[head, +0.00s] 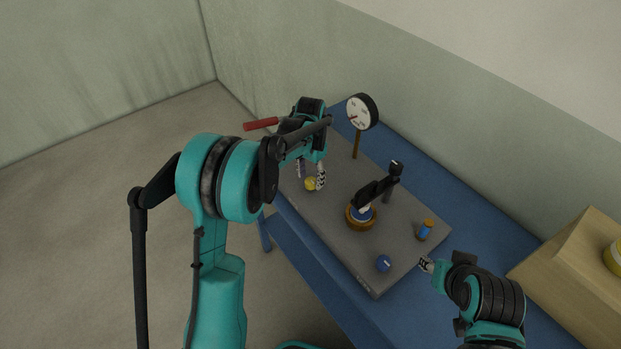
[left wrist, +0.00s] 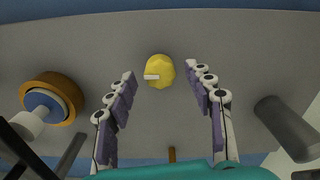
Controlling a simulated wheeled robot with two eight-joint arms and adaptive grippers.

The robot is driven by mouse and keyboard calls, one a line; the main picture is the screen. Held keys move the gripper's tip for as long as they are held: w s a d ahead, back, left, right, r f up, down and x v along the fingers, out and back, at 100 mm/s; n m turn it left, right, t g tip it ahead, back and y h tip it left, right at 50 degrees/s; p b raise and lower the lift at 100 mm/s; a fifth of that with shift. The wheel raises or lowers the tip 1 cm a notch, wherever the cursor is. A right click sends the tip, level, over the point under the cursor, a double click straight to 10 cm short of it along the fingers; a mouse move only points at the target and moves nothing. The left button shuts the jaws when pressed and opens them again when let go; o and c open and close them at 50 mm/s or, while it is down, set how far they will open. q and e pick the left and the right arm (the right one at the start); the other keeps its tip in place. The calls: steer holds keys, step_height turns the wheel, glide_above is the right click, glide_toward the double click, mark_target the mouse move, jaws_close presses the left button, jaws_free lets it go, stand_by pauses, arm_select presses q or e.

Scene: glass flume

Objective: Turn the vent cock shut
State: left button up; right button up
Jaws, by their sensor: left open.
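A yellow knob (head: 310,184) with a short white mark sits on the grey board; it also shows in the left wrist view (left wrist: 160,71). No label names the vent cock, but this knob is the one in front of my left gripper. My left gripper (head: 311,177) is open above it. In the left wrist view my open fingers (left wrist: 160,82) stand either side of the knob's near side, apart from it, with nothing held. My right gripper (head: 426,264) is small, near the board's right corner; its jaws are unclear.
The grey board (head: 335,232) lies on a blue table (head: 340,307). It carries a dial gauge (head: 361,112), a brass ring fitting (head: 350,222) under a black lever, an orange-blue cylinder (head: 425,230) and a blue knob (head: 383,263). A red handle (head: 261,124) shows behind my left arm.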

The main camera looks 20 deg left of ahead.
mark_target(310, 181)
arm_select(q)
step_height(310, 181, up, 11)
stand_by(0.3)
steer(key=shift+s, duration=0.1)
steer(key=s+r+n+t, duration=0.2)
steer(key=s+r, duration=0.2)
steer(key=s, duration=0.3)
steer(key=s+f+n+t, duration=0.1)
steer(key=s+f+t, duration=0.1)
steer(key=s, duration=0.7)
steer(key=s+f+n+t, duration=0.2)
steer(key=s+t, duration=0.1)
steer(key=s, duration=0.7)
steer(key=shift+a+n, duration=0.15)
steer(key=shift+n, duration=0.15)
